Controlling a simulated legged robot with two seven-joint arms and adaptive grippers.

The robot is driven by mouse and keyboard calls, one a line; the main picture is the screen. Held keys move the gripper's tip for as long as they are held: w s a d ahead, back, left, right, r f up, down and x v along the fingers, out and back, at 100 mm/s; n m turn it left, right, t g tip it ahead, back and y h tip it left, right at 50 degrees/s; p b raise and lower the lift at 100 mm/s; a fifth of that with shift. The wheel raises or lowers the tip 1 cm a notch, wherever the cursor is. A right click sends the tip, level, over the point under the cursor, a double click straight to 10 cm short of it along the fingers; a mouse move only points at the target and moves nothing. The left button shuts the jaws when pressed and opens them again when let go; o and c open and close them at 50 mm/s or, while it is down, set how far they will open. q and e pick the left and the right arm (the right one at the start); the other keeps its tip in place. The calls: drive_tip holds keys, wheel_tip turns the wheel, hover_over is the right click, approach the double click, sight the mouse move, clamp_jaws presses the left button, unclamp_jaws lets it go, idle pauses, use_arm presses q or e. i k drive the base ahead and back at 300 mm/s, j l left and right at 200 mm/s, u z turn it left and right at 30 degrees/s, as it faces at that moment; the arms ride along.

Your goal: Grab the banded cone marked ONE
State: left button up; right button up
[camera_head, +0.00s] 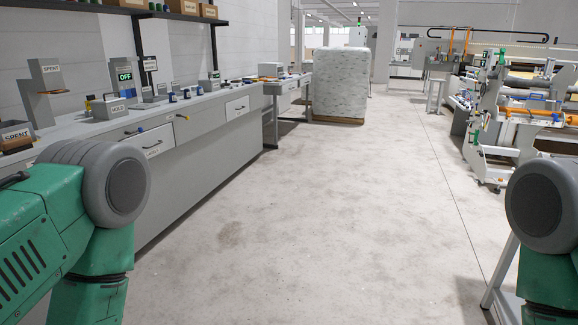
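I cannot make out a banded cone marked ONE. Small objects stand along the long grey counter (190,117) on the left, several of them dark or blue, too small to tell apart. Parts of my two green and grey arms show at the lower left and lower right edges. Neither gripper is in the picture, so I cannot see whether they are open or hold anything.
The counter carries a SPENT bin (16,136), a HOLD box (109,108) and an OFF sign (124,75). A wrapped pallet load (340,82) stands at the back. A white-framed roller machine (492,125) stands at right. The pale floor (300,220) between is clear.

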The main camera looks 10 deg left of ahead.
sight(172, 99)
drive_tip(key=i, duration=2.05)
drive_tip(key=i+l+u, duration=0.1)
drive_tip(key=i, duration=0.95)
drive_tip(key=i+l, duration=0.1)
drive_tip(key=i, duration=0.9)
drive_tip(key=i+l+u, duration=0.1)
drive_tip(key=i+u, duration=0.4)
drive_tip(key=i+l+u, duration=0.25)
drive_tip(key=u, duration=0.25)
drive_tip(key=i+l+u, duration=0.7)
drive_tip(key=l+u, duration=0.25)
drive_tip(key=i+l+u, duration=0.15)
drive_tip(key=l+u, duration=0.35)
